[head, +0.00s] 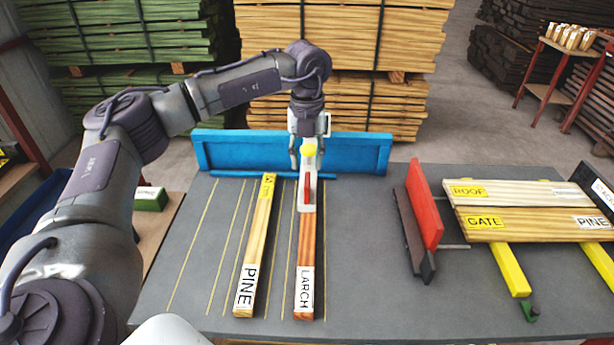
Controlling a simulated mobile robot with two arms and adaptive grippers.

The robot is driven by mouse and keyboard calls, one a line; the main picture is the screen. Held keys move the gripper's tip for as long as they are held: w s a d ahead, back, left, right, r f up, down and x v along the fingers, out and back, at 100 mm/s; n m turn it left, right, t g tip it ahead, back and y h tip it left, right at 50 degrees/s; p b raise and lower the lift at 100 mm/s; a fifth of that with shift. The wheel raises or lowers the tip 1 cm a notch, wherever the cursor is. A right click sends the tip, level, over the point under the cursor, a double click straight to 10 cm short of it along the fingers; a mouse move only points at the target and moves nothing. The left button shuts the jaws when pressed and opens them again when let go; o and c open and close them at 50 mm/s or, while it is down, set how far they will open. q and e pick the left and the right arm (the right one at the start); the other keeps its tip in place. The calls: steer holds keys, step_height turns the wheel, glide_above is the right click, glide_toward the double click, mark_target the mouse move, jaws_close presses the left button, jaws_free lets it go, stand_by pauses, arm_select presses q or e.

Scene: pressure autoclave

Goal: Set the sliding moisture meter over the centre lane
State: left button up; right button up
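The moisture meter (305,212) is a pale slider with a red part and a yellow knob (309,149) at its far end. It sits at the blue rail (230,174), over the lane with the board marked LARCH (305,260). A board marked PINE (255,250) lies in the lane to its left, the middle one of the lined lanes. My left gripper (309,158) points down at the knob, its fingers apart on either side. I see no clear contact with the knob. My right gripper is not in view.
A blue upright panel (290,152) stands behind the rail. At the right, a red stop (424,204) stands beside boards marked ROOF (520,193) and GATE (530,222) on yellow bars. The grey table (365,270) is clear between the LARCH board and the stop.

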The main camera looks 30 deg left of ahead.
mark_target(307, 179)
arm_select(q)
step_height(307, 179, down, 6)
steer(key=shift+f+p, duration=0.25)
steer(key=shift+p, duration=0.35)
jaws_close()
